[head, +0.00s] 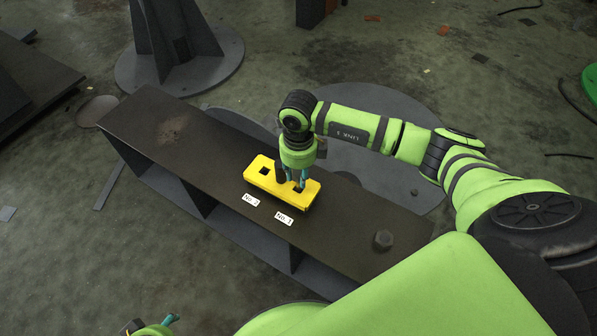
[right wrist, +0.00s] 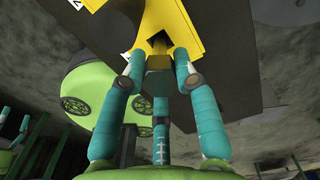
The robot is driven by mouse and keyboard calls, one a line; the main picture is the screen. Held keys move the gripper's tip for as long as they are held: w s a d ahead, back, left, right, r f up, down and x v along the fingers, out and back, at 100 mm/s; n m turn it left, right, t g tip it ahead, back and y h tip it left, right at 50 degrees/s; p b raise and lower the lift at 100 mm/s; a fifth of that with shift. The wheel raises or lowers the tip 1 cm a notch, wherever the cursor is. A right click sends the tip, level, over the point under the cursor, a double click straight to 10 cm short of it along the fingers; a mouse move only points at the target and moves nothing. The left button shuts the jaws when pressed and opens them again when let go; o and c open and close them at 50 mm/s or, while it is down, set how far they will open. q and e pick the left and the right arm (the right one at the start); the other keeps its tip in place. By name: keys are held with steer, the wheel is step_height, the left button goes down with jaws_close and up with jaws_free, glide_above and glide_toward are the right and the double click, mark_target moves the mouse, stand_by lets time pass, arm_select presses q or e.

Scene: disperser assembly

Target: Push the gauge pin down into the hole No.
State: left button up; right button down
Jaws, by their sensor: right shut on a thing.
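The yellow block (head: 265,184) lies on the dark steel beam. Its square hole near the No. 2 label (head: 251,200) is open and empty. My right gripper (head: 298,185) points down at the block's other end, by the No. 1 label (head: 284,219). In the right wrist view, its teal fingers are shut around a dark grey gauge pin (right wrist: 158,82). The pin's far end lines up with the dark hole in the yellow block (right wrist: 185,22); how deep it sits, I cannot tell. My left gripper (head: 155,328) is partly visible at the bottom edge, its jaws unclear.
The beam (head: 180,130) has bare room to the left of the block. A grey conical stand (head: 178,50) is behind, on the floor.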

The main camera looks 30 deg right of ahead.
mark_target(298, 181)
arm_select(q)
steer(key=shift+b+v, duration=0.45)
steer(key=shift+v, duration=0.8)
arm_select(e)
steer(key=shift+f, duration=0.65)
arm_select(q)
steer(key=shift+w+d+r+t+b, duration=0.15)
steer(key=shift+w+r+t+b, duration=0.1)
steer(key=shift+w+r+t, duration=0.25)
steer(key=shift+w+d+r+t+b, duration=0.25)
steer(key=shift+w+r, duration=0.25)
steer(key=shift+w, duration=0.25)
arm_select(e)
steer(key=shift+f, duration=0.55)
arm_select(q)
steer(key=shift+w+r+t, duration=0.2)
steer(key=shift+t, duration=0.05)
arm_select(e)
steer(key=shift+f, duration=0.1)
arm_select(q)
steer(key=shift+w+d+r+t+h+b, duration=0.2)
steer(key=shift+w+r+t, duration=0.1)
steer(key=shift+w+r, duration=0.15)
steer(key=shift+w+d+r+t+h+b, duration=0.1)
steer(key=shift+w+r+t+b, duration=0.1)
steer(key=shift+w+r+t, duration=0.25)
arm_select(e)
steer(key=shift+f, duration=0.5)
